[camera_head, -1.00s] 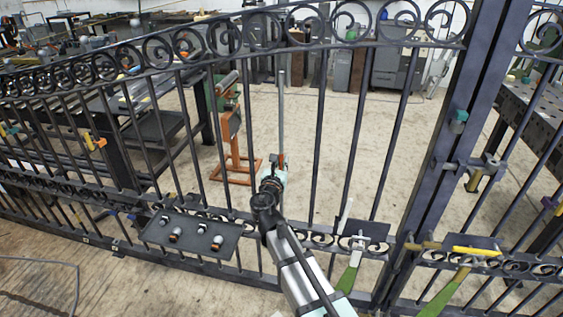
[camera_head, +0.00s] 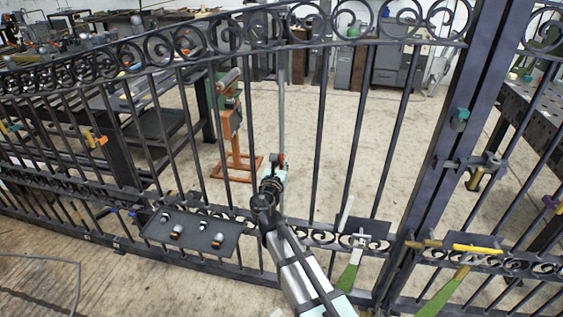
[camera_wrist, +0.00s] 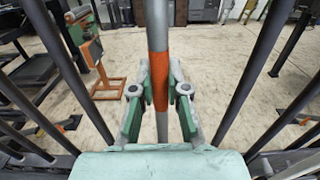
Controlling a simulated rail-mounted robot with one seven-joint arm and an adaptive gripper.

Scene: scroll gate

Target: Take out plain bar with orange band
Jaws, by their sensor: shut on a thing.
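The plain bar (camera_head: 282,105) is a slim grey upright rod in a wide gap between the dark gate bars. In the wrist view the orange band (camera_wrist: 158,82) sits on the bar between my fingers. My gripper (camera_wrist: 158,100) is shut on the bar at the band, with one green and grey finger on each side. In the head view my gripper (camera_head: 273,172) is at the bar's low part. The bar's lower end is hidden.
Dark gate bars (camera_head: 321,130) stand on both sides, under the scroll rail (camera_head: 225,38). A dark tray with small fittings (camera_head: 192,246) is at lower left. A thick gate post (camera_head: 455,130) and green-handled tools (camera_head: 348,277) are at right. An orange stand (camera_head: 234,150) is behind.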

